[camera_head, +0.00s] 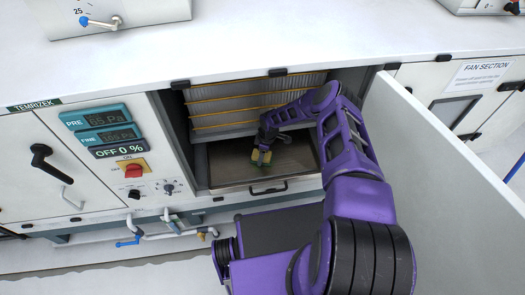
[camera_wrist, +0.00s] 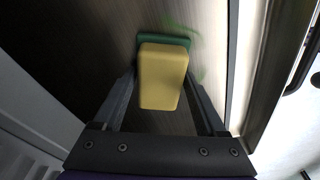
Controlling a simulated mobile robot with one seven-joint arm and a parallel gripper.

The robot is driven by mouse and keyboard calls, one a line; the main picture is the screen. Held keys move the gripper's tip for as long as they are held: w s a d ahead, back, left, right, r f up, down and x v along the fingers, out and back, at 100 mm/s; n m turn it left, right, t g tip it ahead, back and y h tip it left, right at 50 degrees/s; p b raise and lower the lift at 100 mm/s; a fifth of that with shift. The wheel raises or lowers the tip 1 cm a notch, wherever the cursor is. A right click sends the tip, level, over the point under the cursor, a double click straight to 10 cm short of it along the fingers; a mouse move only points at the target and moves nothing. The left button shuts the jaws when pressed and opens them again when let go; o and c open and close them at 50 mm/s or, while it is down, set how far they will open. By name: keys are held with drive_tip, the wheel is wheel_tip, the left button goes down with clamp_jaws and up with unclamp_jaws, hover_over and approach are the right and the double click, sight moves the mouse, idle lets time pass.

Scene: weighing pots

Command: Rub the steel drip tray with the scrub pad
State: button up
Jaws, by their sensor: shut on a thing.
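The steel drip tray (camera_head: 225,170) lies flat at the bottom of the open cabinet bay, with a black handle at its front. It also fills the background of the wrist view (camera_wrist: 105,50). My gripper (camera_head: 262,153) reaches down over the middle of the tray and is shut on the scrub pad (camera_head: 258,157). In the wrist view the yellow pad (camera_wrist: 163,76) with a green layer at its far end sits between both fingers (camera_wrist: 160,95). The green side faces the tray; whether it touches is hard to tell. Faint green marks show on the tray beside the pad.
Filter panels with yellow edges (camera_head: 250,105) stand behind the tray. An open white door (camera_head: 425,165) is right of my arm. A control panel with displays and a red switch (camera_head: 134,170) is on the left. The tray's left part is bare.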

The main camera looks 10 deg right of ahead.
sight(258, 170)
drive_tip(key=shift+s+f+p, duration=0.1)
drive_tip(key=shift+s+p, duration=0.35)
drive_tip(key=shift+s, duration=0.7)
drive_tip(key=shift+s+p, duration=0.75)
drive_tip(key=shift+s, duration=0.15)
drive_tip(key=shift+s+p, duration=0.55)
drive_tip(key=shift+s, duration=0.45)
drive_tip(key=shift+a+b, duration=0.35)
drive_tip(key=shift+a, duration=0.75)
drive_tip(key=shift+w+f+b, duration=0.15)
drive_tip(key=shift+w+b, duration=0.45)
drive_tip(key=shift+b, duration=0.35)
drive_tip(key=shift+w+b, duration=0.95)
drive_tip(key=shift+b, duration=0.1)
drive_tip(key=shift+w+r, duration=0.25)
drive_tip(key=shift+w, duration=0.2)
drive_tip(key=shift+w+f, duration=0.15)
drive_tip(key=shift+w, duration=1.6)
